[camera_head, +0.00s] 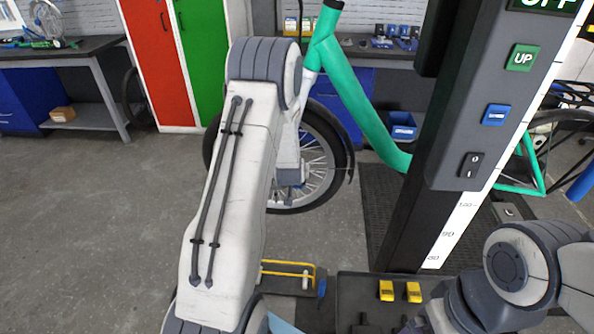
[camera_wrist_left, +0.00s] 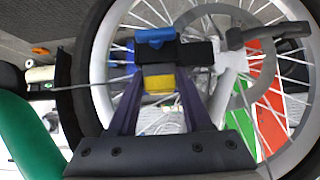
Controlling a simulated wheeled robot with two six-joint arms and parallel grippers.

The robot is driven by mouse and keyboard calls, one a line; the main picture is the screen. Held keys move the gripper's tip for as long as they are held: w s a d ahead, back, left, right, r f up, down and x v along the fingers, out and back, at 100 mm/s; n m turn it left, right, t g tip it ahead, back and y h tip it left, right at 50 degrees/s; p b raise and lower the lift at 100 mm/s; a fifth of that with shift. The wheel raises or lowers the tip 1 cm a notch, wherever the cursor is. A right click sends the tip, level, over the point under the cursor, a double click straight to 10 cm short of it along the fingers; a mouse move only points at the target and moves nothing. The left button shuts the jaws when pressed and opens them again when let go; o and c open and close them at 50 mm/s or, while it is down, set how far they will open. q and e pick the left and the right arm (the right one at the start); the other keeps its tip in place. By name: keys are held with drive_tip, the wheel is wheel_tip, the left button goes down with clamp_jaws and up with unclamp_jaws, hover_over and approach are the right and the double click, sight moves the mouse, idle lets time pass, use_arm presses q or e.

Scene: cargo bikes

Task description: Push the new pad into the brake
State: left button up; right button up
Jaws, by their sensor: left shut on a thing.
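My left gripper (camera_wrist_left: 160,86) is at the wheel hub in the left wrist view. Its two dark fingers are shut on a small yellow thing, seemingly the new pad (camera_wrist_left: 159,84). A black brake body (camera_wrist_left: 188,53) with a blue part (camera_wrist_left: 155,37) lies just past the fingertips, beside the spoked wheel (camera_wrist_left: 97,62). The pad looks close to the brake; I cannot tell whether it is inside. In the head view my left arm covers much of the wheel (camera_head: 342,165), and the brake is hard to make out. My right arm shows at lower right; its gripper is not seen.
A dark tray (camera_head: 345,286) at the bottom holds two yellow pieces (camera_head: 400,291). A yellow-framed stand (camera_head: 290,268) is beside it. The lift column (camera_head: 440,140) rises right of the green bike frame (camera_head: 360,105). Grey floor at left is clear.

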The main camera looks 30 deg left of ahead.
use_arm(q)
drive_tip(key=shift+f, duration=0.15)
drive_tip(key=o, duration=1.2)
drive_tip(key=shift+s, duration=0.1)
drive_tip(key=shift+f, duration=0.1)
drive_tip(key=v, duration=1)
drive_tip(key=s+d+r+m+g+h+p, duration=0.1)
drive_tip(key=s+d+r+m+g+h, duration=0.2)
drive_tip(key=d, duration=0.8)
drive_tip(key=s+d+r+m+h, duration=0.25)
drive_tip(key=s+d, duration=0.25)
drive_tip(key=d, duration=0.6)
drive_tip(key=s+d+r+m+g, duration=0.1)
drive_tip(key=s+d+m+g, duration=0.1)
drive_tip(key=s, duration=0.5)
drive_tip(key=s+d+r+m+g+p, duration=0.1)
drive_tip(key=s+d+r+m+g, duration=0.1)
drive_tip(key=s, duration=0.5)
drive_tip(key=s+d+r+m+g, duration=0.2)
drive_tip(key=s+d+m, duration=0.1)
drive_tip(key=s, duration=0.4)
drive_tip(key=shift+s+d+p, duration=0.15)
drive_tip(key=shift+d+p, duration=0.15)
